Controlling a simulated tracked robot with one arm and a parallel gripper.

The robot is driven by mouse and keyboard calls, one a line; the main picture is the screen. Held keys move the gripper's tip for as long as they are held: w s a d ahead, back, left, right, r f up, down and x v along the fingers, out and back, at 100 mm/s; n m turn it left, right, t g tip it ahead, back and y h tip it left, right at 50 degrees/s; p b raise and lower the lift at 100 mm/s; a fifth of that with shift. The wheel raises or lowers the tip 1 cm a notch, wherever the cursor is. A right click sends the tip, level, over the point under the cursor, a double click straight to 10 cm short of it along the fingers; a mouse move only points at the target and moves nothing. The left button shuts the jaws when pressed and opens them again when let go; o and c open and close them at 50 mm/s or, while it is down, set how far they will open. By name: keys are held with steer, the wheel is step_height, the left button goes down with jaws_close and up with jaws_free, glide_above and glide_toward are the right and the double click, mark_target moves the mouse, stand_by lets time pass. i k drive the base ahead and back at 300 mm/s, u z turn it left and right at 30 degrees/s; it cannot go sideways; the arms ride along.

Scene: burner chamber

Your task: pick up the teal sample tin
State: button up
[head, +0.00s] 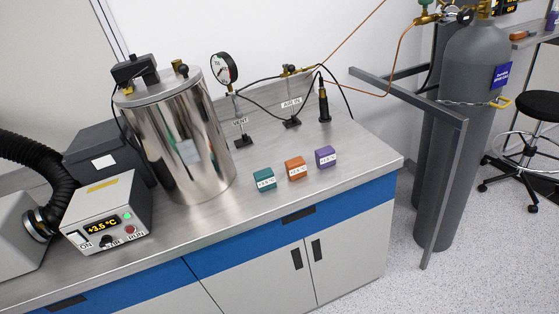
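The teal sample tin (264,179) is a small box with a white label on its front. It sits on the steel bench top near the front edge, right of the large metal cylinder. It is the leftmost of three similar tins in a slanting row. An orange tin (295,168) stands just right of it, and a purple tin (326,157) stands further right. The three appear to have small gaps between them. My gripper does not show in the head view.
The steel chamber (178,135) stands left of the tins. A gauge (223,68), VENT and AIR IN fittings and a black torch-like tool (324,104) are behind them. A control box (108,216) is at left. Gas cylinders (470,110) stand behind a grey frame at right. Floor is clear in front.

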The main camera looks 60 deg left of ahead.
mark_target(264, 179)
steer(key=u, duration=0.5)
steer(key=i, duration=1)
steer(key=u, duration=0.75)
